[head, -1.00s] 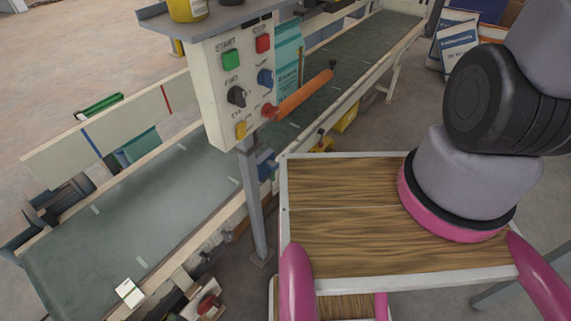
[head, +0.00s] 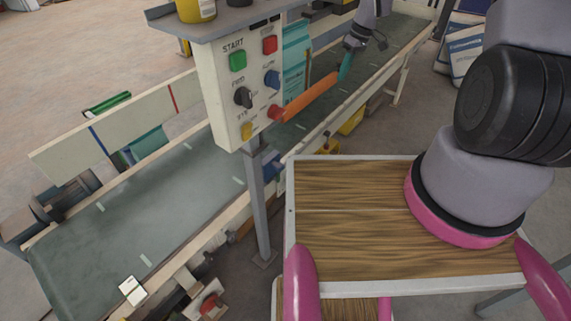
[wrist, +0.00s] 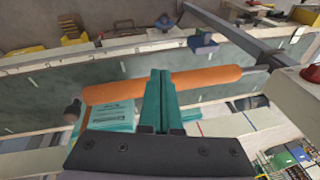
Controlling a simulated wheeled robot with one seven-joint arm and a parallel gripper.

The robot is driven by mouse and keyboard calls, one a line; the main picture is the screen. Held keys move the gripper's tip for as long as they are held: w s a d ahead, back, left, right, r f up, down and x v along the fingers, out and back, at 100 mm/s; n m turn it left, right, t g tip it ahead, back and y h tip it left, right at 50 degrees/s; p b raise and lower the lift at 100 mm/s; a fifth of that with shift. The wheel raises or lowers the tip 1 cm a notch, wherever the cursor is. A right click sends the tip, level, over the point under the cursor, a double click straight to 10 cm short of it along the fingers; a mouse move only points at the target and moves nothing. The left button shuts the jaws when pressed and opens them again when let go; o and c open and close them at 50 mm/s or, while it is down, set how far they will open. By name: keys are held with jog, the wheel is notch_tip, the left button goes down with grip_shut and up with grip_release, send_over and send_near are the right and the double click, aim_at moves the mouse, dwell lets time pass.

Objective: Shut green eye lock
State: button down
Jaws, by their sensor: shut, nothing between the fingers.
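I cannot pick out a green eye lock for certain in either view. My gripper (head: 346,66) is at the far end of the orange bar (head: 309,97) beside the control panel. Its teal fingers (wrist: 161,98) are shut and empty. In the wrist view they cross in front of the orange bar (wrist: 210,77); I cannot tell whether they touch it. The green START button (head: 237,61) is on the cream control panel (head: 219,98), on the side facing the head camera. A green bar (head: 107,103) lies beyond the conveyor's far side rail.
The conveyor belt (head: 150,215) runs from lower left to upper right behind the panel post (head: 259,205). A teal sack (head: 296,62) stands on it behind the panel. A shelf (head: 222,28) with a yellow tin (head: 196,9) sits above the panel. White sacks (head: 465,45) lie at upper right.

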aim_at(277, 177)
jog(key=s+a+f+n+y, duration=0.1)
jog(key=a+f, duration=0.2)
jog(key=f, duration=0.6)
jog(key=s+a+f+n+g+y, duration=0.1)
jog(key=a+f, duration=0.3)
jog(key=f, duration=0.6)
jog(key=s+a+f+n+y, duration=0.1)
jog(key=s+a+f+y, duration=0.1)
jog(key=f, duration=0.7)
jog(key=shift+s+a+f+g, duration=0.25)
jog(key=shift+s+a+g, duration=0.05)
jog(key=shift+s+a, duration=0.4)
jog(key=shift+f, duration=0.1)
jog(key=s+a+f, duration=0.4)
jog(key=a+f, duration=0.3)
jog(key=a, duration=0.1)
jog(key=shift+s+a+f, duration=0.15)
jog(key=shift+s+f, duration=0.05)
jog(key=shift+f, duration=0.2)
